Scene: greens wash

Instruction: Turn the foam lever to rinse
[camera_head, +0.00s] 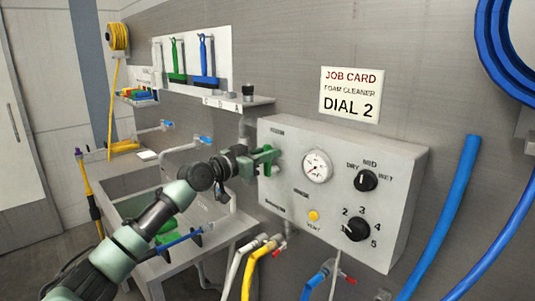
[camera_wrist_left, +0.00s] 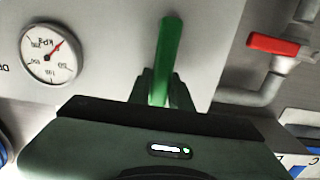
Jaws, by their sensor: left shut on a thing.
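The green foam lever (camera_head: 269,155) is on the left part of the grey control box, left of the round pressure gauge (camera_head: 317,166). My left gripper (camera_head: 258,163) is at the lever, shut on it. In the left wrist view the lever (camera_wrist_left: 168,42) stands up between the two dark fingers (camera_wrist_left: 162,92), with its upper part clear of them. The lever's pivot is hidden behind the gripper. My right gripper is in no view.
The control box (camera_head: 285,130) also has a black upper knob (camera_head: 366,180), a numbered black dial (camera_head: 356,228) and a yellow button (camera_head: 314,215). Hoses and valves (camera_head: 265,250) hang below. A metal sink (camera_head: 130,207) is at left. A job card (camera_head: 350,95) reads DIAL 2.

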